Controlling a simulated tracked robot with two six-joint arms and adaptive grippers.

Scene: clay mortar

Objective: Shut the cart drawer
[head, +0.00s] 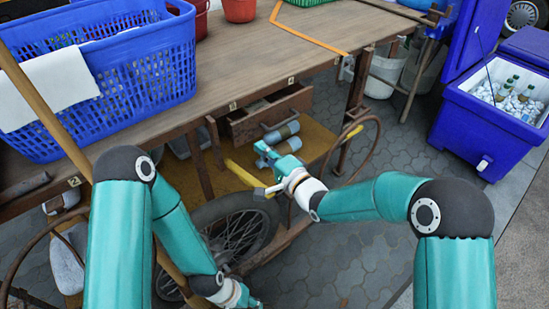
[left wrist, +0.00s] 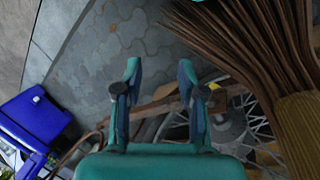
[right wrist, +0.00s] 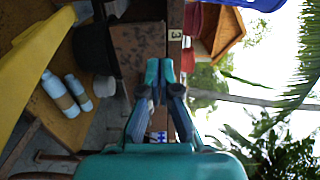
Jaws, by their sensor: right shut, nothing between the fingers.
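The cart drawer (head: 290,104) is wooden and sits under the tabletop edge. It stands partly pulled out, with a strip of its inside showing above the front panel. The right wrist view shows a brown panel (right wrist: 138,48), apparently the drawer front, beside the fingertips. My right gripper (head: 262,150) is shut and empty, in front of and below the drawer; its fingertips (right wrist: 159,72) overlap the panel's edge in the right wrist view, and I cannot tell whether they touch. My left gripper (left wrist: 160,78) is open and empty, low near the cart wheel.
A blue basket (head: 130,75) with a white cloth stands on the tabletop (head: 225,60). Bottles (head: 282,132) lie on the yellow lower shelf below the drawer. A spoked wheel (head: 235,235) and a broom (left wrist: 225,40) are near my left gripper. A blue cooler (head: 485,130) stands right; paving between is clear.

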